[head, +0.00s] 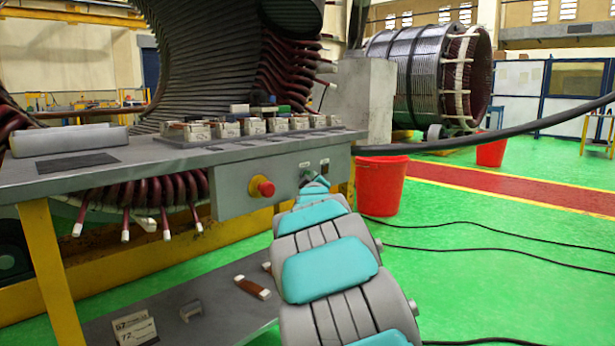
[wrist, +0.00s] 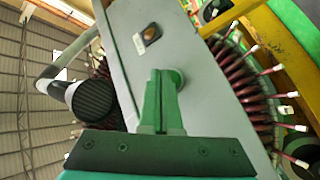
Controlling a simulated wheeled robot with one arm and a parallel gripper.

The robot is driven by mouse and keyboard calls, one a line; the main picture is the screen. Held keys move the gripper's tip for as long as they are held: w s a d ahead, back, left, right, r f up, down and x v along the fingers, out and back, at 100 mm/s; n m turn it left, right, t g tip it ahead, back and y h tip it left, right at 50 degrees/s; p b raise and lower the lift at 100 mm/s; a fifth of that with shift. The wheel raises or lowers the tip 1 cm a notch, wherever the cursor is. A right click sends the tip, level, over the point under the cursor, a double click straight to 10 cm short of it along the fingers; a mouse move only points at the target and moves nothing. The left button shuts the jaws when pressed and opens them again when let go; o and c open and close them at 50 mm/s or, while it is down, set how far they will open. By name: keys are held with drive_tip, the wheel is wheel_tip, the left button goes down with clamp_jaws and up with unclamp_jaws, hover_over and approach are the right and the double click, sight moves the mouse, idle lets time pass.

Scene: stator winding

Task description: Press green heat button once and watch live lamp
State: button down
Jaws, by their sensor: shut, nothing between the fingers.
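The grey control panel (head: 232,191) hangs under the front edge of the bench; it also fills the middle of the wrist view (wrist: 200,60). A red mushroom button (head: 263,187) on a yellow base sits on its left part. My gripper (head: 308,173) reaches the right part of the panel. In the wrist view its green fingers (wrist: 163,80) are shut and empty. A green round edge (wrist: 178,76) shows just behind the fingertips, mostly hidden; contact cannot be told. A dark-framed square fitting with a dull amber centre (wrist: 151,35) sits further along the panel, beside a white label (wrist: 138,43).
The bench top (head: 68,161) carries a row of small labelled blocks (head: 230,128). The lower shelf (head: 218,318) holds a card (head: 135,328) and a brown strip (head: 252,287). A red bucket (head: 380,186) stands right of the panel. Black cables cross the green floor.

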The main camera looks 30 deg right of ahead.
drive_tip(key=shift+w+a+p, duration=0.1)
drive_tip(key=shift+w+p, duration=0.2)
drive_tip(key=shift+w, duration=0.05)
idle(0.5)
drive_tip(key=shift+s, duration=0.1)
drive_tip(key=shift+s+d+r+b, duration=0.1)
drive_tip(key=shift+s+d+b, duration=0.15)
drive_tip(key=shift+s, duration=0.4)
drive_tip(key=shift+s, duration=0.1)
drive_tip(key=shift+s+d+b, duration=0.1)
drive_tip(key=shift+s+d, duration=0.15)
drive_tip(key=shift+s, duration=0.5)
drive_tip(key=shift+s+d+b, duration=0.15)
drive_tip(key=shift+s+d, duration=0.15)
drive_tip(key=shift+s, duration=0.5)
drive_tip(key=shift+s+d+b, duration=0.1)
drive_tip(key=shift+s+d, duration=0.15)
drive_tip(key=shift+s, duration=0.5)
